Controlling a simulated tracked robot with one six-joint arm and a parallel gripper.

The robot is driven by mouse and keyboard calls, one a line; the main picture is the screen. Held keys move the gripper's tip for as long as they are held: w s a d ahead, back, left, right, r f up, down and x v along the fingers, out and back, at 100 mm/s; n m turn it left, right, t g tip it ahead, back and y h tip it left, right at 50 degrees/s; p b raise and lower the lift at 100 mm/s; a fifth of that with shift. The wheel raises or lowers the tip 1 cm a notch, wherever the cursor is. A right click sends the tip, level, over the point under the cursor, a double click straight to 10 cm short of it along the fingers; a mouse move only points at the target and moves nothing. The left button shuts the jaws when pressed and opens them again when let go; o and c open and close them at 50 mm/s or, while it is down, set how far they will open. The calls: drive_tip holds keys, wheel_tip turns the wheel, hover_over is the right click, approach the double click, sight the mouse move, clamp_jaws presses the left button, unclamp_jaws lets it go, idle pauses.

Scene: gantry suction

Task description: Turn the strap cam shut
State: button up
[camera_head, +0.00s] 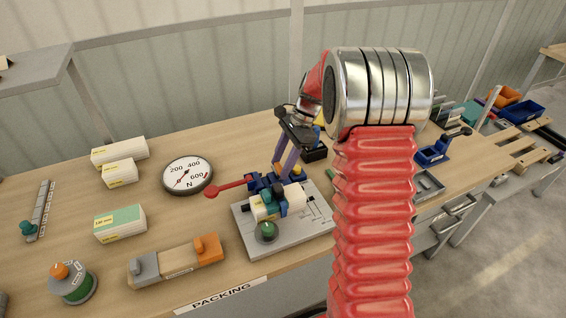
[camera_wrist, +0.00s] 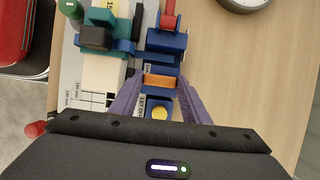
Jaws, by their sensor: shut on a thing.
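My gripper (camera_wrist: 161,84) points down at the blue strap mechanism (camera_wrist: 166,41) on the work plate. Its two purple fingers are shut on an orange bar (camera_wrist: 160,81), which appears to be the strap cam. The bar lies crosswise between the fingertips. In the head view my gripper (camera_head: 281,176) reaches down behind the plate's fixture, and the fingertips are partly hidden. A red lever with a ball end (camera_head: 229,187) sticks out left from the blue mechanism. A blue part with a yellow button (camera_wrist: 160,112) sits between the fingers, nearer the wrist.
The grey plate (camera_head: 300,239) carries a cream block with teal clamps (camera_head: 267,207) and a green knob (camera_head: 267,231). A round gauge (camera_head: 187,175) stands to the left. Cartons (camera_head: 120,222) and an orange-grey fixture (camera_head: 175,262) lie further left. Blue bins (camera_head: 520,111) are at far right.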

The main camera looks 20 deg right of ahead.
drive_tip(key=shift+n, duration=0.4)
drive_tip(key=n, duration=0.1)
drive_tip(key=n+g, duration=0.1)
drive_tip(key=n, duration=0.1)
drive_tip(key=shift+w+g, duration=0.2)
drive_tip(key=shift+g, duration=0.1)
drive_tip(key=n, duration=0.2)
drive_tip(key=n+g+h, duration=0.1)
drive_tip(key=n, duration=0.2)
drive_tip(key=shift+w+a, duration=0.15)
drive_tip(key=n+h, duration=0.1)
drive_tip(key=n, duration=0.1)
drive_tip(key=n+g, duration=0.1)
drive_tip(key=n, duration=0.1)
drive_tip(key=shift+a+n+h, duration=0.15)
drive_tip(key=shift+n+h, duration=0.15)
drive_tip(key=shift+h, duration=0.1)
drive_tip(key=n+h, duration=0.1)
drive_tip(key=n, duration=0.3)
drive_tip(key=shift+a+n+g+h, duration=0.15)
drive_tip(key=shift+n+g+h, duration=0.15)
drive_tip(key=shift+g+h, duration=0.1)
drive_tip(key=o, duration=1)
drive_tip(key=shift+o, duration=0.2)
